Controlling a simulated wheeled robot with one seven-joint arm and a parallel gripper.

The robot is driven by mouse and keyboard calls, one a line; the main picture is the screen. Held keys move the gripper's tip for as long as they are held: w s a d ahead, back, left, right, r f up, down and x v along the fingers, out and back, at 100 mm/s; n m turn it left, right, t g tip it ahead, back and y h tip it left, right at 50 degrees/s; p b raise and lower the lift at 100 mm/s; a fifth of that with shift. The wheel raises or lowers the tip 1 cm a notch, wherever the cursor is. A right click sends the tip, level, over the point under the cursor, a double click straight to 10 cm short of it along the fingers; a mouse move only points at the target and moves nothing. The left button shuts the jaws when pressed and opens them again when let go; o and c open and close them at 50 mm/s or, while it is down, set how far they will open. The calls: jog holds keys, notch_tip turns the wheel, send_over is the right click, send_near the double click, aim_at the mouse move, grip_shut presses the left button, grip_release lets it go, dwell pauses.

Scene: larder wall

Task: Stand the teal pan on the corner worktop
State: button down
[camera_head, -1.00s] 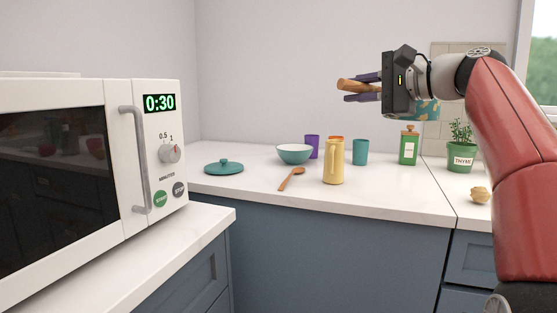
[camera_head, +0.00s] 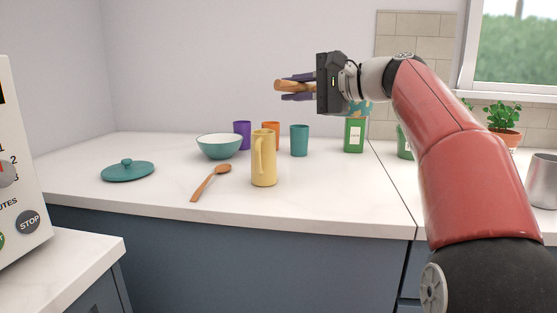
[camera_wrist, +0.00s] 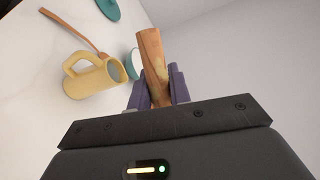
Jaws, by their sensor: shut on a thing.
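My gripper (camera_head: 283,91) is raised above the back of the worktop, its purple fingers shut on a brown wooden handle-like piece (camera_head: 292,86). In the wrist view the wooden piece (camera_wrist: 152,55) lies between the fingers (camera_wrist: 158,92), its free end pointing away from the palm. I see no pan body attached to it, and cannot tell whether it belongs to the teal pan. The corner worktop (camera_head: 110,190) is white and lies below my gripper. A flat teal lid-like disc with a knob (camera_head: 128,171) rests on its left part.
A yellow jug (camera_head: 264,165), wooden spoon (camera_head: 209,184), teal bowl (camera_head: 219,147), purple cup (camera_head: 242,134), orange cup (camera_head: 271,134), teal cup (camera_head: 299,140) and green tin (camera_head: 354,136) stand or lie there. A microwave (camera_head: 20,200) is at left. The worktop's front left is clear.

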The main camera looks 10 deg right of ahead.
notch_tip(320, 180, down, 15)
jog(key=b, duration=0.2)
jog(key=shift+f+b, duration=0.15)
jog(key=shift+b, duration=0.15)
jog(key=shift+f, duration=0.2)
jog(key=c, duration=1.3)
grip_release()
jog(key=shift+r, duration=0.2)
jog(key=b+v, duration=0.1)
jog(key=v, duration=1.1)
